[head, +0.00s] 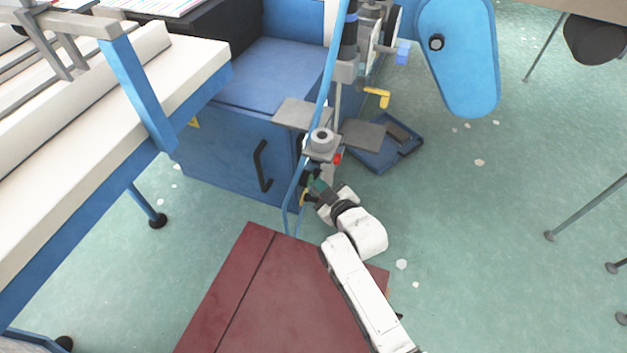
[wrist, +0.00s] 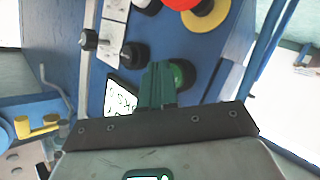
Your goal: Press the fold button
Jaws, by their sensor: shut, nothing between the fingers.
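My gripper (head: 318,187) is at the side of the blue machine, by its control panel. In the wrist view my gripper (wrist: 159,70) has its green fingers together and empty, pointing at the blue panel. A round green button (wrist: 183,74) lies just right of the fingertips and is partly hidden by them. A black knob or button (wrist: 133,55) lies left of the fingertips. I see no readable label naming the fold button. I cannot tell whether the fingers touch the panel or a button.
A red button on a yellow ring (wrist: 208,14) sits above on the panel; a white marked label (wrist: 121,98) is left of the fingers. Open floor (head: 470,220) lies right.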

